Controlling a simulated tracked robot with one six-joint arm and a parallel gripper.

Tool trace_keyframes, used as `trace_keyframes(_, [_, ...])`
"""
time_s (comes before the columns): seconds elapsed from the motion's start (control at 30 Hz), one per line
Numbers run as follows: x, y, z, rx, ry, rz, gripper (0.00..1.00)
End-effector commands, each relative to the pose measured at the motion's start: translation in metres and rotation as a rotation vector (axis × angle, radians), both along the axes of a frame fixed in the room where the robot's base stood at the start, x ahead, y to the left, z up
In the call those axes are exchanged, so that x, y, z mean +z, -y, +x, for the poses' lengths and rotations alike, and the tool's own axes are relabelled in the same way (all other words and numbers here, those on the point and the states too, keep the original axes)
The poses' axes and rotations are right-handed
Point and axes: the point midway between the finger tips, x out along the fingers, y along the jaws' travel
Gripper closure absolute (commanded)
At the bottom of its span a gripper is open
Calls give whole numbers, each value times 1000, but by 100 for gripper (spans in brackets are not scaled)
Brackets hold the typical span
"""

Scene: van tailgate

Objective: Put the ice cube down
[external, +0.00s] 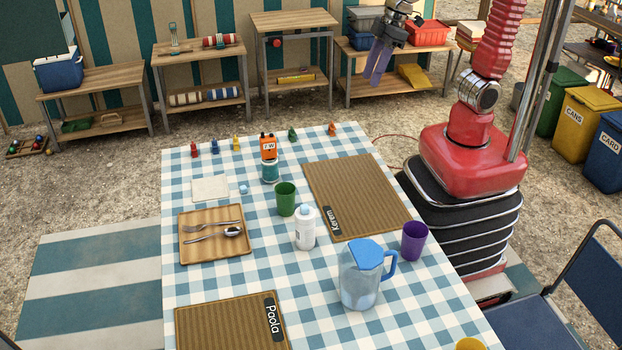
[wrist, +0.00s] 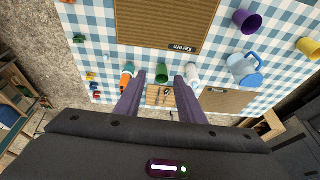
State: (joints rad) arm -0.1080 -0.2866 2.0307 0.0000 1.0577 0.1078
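A small pale blue block (external: 243,189), which looks like the ice cube, lies on the checked tablecloth (external: 345,140) between the white napkin and the teal tin. My gripper (external: 373,80) is raised high beyond the table's far right corner, well apart from the block. In the wrist view my gripper (wrist: 160,80) has its two purple fingers spread, with nothing held between them.
Small coloured figures line the far edge. Shelves stand behind.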

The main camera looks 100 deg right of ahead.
Motion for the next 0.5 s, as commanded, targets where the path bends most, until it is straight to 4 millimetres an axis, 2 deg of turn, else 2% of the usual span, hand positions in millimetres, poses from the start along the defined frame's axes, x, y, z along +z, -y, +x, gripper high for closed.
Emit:
trace_keyframes(0.03, [-1, 5, -12, -3, 13, -1, 64])
trace_keyframes(0.27, [-16, 23, -60, -6, 67, -10, 64])
trace_keyframes(0.5, [-41, 38, -106, -9, 122, -24, 64])
